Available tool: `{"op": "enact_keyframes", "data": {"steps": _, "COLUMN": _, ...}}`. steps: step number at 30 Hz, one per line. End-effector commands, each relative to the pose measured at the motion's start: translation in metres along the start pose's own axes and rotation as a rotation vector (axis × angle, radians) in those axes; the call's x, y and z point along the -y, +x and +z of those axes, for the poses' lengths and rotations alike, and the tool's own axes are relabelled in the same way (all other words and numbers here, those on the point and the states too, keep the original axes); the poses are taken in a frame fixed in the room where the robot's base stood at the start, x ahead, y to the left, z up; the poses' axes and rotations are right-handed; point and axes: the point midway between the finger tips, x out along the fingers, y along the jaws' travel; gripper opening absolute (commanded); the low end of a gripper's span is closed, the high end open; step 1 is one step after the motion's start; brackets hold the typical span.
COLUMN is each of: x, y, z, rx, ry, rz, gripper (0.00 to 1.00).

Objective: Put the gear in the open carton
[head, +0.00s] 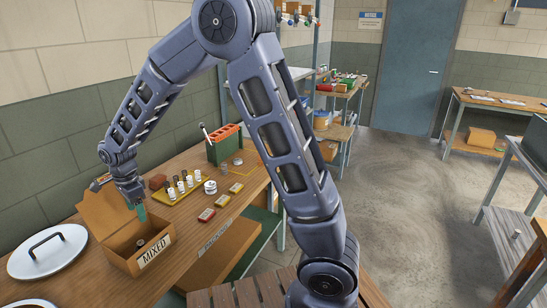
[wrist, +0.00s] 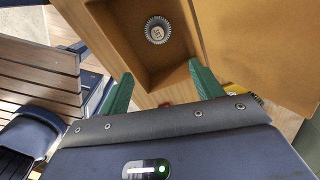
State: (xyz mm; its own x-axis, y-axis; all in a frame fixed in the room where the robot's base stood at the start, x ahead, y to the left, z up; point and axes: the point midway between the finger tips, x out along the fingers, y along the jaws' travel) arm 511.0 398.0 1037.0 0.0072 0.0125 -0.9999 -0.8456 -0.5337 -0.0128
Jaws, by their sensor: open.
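The open carton (head: 121,262) stands on the wooden bench at the lower left, with its lid flap raised at the back and a MIXED label on its front. In the wrist view, the grey toothed gear (wrist: 157,30) lies inside the carton (wrist: 118,28), near its floor. The gear is small and dark inside the carton in the head view. My gripper (head: 141,213) is above the carton, pointing down. Its green fingers (wrist: 160,80) are spread apart with nothing between them, and the gear is apart from them.
A round white lid (head: 47,254) with a black handle lies left of the carton. A green bin (head: 225,149) stands farther back.

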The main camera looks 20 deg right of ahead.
Motion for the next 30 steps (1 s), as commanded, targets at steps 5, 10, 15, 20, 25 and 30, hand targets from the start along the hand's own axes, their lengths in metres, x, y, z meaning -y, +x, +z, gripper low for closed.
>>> {"op": "enact_keyframes", "data": {"steps": 5, "x": -0.014, "y": -0.047, "z": -0.066, "rx": 0.012, "ry": -0.092, "rz": -0.044, "gripper": 0.66}}
{"op": "enact_keyframes", "data": {"steps": 10, "x": -0.039, "y": -0.087, "z": -0.128, "rx": 0.009, "ry": -0.205, "rz": -0.088, "gripper": 0.66}}
{"op": "enact_keyframes", "data": {"steps": 15, "x": -0.074, "y": -0.122, "z": -0.184, "rx": -0.009, "ry": -0.317, "rz": -0.133, "gripper": 0.66}}
{"op": "enact_keyframes", "data": {"steps": 20, "x": -0.113, "y": -0.148, "z": -0.228, "rx": -0.040, "ry": -0.422, "rz": -0.171, "gripper": 0.66}}
{"op": "enact_keyframes", "data": {"steps": 25, "x": -0.161, "y": -0.170, "z": -0.267, "rx": -0.086, "ry": -0.534, "rz": -0.202, "gripper": 0.66}}
{"op": "enact_keyframes", "data": {"steps": 30, "x": -0.211, "y": -0.186, "z": -0.297, "rx": -0.144, "ry": -0.646, "rz": -0.223, "gripper": 0.66}}
